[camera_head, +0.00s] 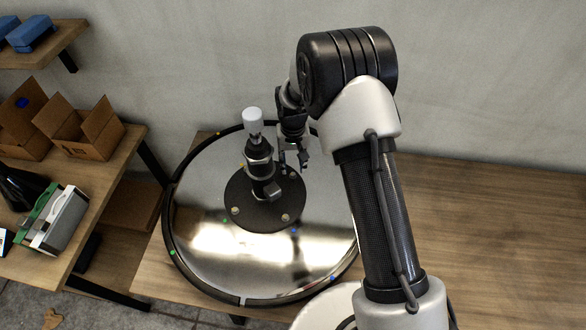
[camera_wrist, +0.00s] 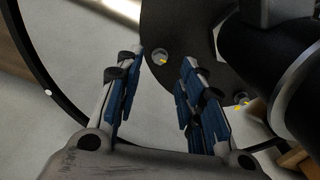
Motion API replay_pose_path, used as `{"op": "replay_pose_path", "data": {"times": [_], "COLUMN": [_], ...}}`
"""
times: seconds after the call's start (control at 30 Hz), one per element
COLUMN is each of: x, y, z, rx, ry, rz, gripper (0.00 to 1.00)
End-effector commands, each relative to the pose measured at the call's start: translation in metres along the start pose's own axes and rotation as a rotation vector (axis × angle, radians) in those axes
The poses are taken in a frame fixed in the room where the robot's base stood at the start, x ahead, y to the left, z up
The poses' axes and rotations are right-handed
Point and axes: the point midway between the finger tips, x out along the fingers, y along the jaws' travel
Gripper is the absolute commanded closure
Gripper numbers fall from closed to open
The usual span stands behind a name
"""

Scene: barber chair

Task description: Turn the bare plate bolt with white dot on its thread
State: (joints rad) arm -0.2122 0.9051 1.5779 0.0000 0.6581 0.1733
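The black round plate (camera_head: 250,217) lies at the middle of a shiny disc-shaped base (camera_head: 205,250). It also shows in the wrist view (camera_wrist: 178,20). Pale bolts (camera_head: 235,211) and (camera_head: 285,217) sit near its front edge. My gripper (camera_head: 293,162) is over the plate's far right side, by the column. In the wrist view my gripper (camera_wrist: 162,60) is open and empty, with blue-padded fingers apart. I cannot make out a white dot on any bolt thread.
A dark column (camera_head: 260,170) with a white top (camera_head: 253,122) rises from the plate, close to my gripper. The base has a black rim (camera_head: 172,235) with coloured dots. A wooden table (camera_head: 500,230) is clear at right. Boxes (camera_head: 85,128) stand on the left bench.

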Motion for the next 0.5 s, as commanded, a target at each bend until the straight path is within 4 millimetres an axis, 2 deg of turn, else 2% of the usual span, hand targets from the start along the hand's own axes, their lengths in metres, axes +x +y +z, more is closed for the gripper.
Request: {"op": "replay_pose_path", "data": {"times": [0.03,0.2,0.33,0.5], "x": [-0.013,-0.047,-0.065,-0.075], "y": [0.0,0.0,0.0,0.0], "z": [-0.001,0.0,0.0,0.001], "rx": [0.0,0.0,0.0,0.0], "ry": [0.004,0.001,0.0,-0.002], "rz": [-0.001,0.0,0.0,0.0], "gripper": [0.64,0.64,0.64,0.64]}}
